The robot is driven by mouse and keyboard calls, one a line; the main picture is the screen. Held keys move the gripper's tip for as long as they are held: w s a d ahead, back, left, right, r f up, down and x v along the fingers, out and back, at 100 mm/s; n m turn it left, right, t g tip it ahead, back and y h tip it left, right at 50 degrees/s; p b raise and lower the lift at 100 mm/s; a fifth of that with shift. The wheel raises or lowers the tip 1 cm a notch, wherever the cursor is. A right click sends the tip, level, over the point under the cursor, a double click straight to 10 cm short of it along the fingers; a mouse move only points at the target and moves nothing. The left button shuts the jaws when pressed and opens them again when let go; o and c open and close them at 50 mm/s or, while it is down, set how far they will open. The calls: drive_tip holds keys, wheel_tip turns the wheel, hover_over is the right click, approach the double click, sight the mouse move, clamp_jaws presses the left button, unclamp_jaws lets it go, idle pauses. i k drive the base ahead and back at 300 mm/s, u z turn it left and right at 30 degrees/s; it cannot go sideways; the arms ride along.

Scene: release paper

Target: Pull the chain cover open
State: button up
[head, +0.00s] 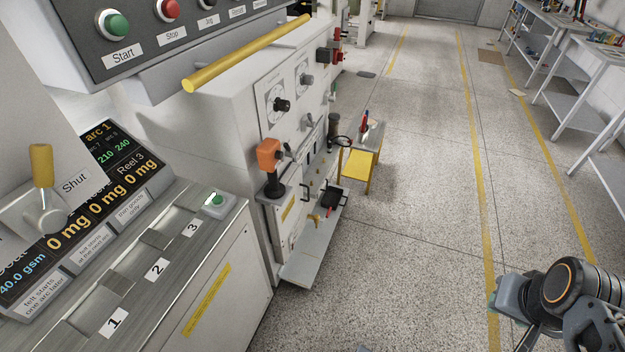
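No part is labelled as the chain cover, and I cannot tell for sure which panel it is. A pale lower panel (287,212) with a yellow label and a small dark handle is on the side of the white machine (215,120), left of centre; it looks closed. My arm shows at the lower right corner, with my gripper (496,301) at its left end, partly cut off by the arm's own links. It is over the floor, well to the right of the machine and apart from it. Its fingers are too hidden to show whether it is open.
An orange-topped lever (269,155) sticks out from the machine above a low grey ledge (313,262) holding small tools. A yellow stool (357,170) stands beyond it. A console (140,262) fills the lower left. The speckled floor (420,190) is clear; workbenches (575,50) line the right.

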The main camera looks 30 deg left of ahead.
sight(285, 216)
drive_tip(key=u, duration=0.6)
drive_tip(key=i, duration=1.05)
drive_tip(key=u, duration=1.35)
drive_tip(key=i, duration=0.4)
drive_tip(key=u, duration=0.3)
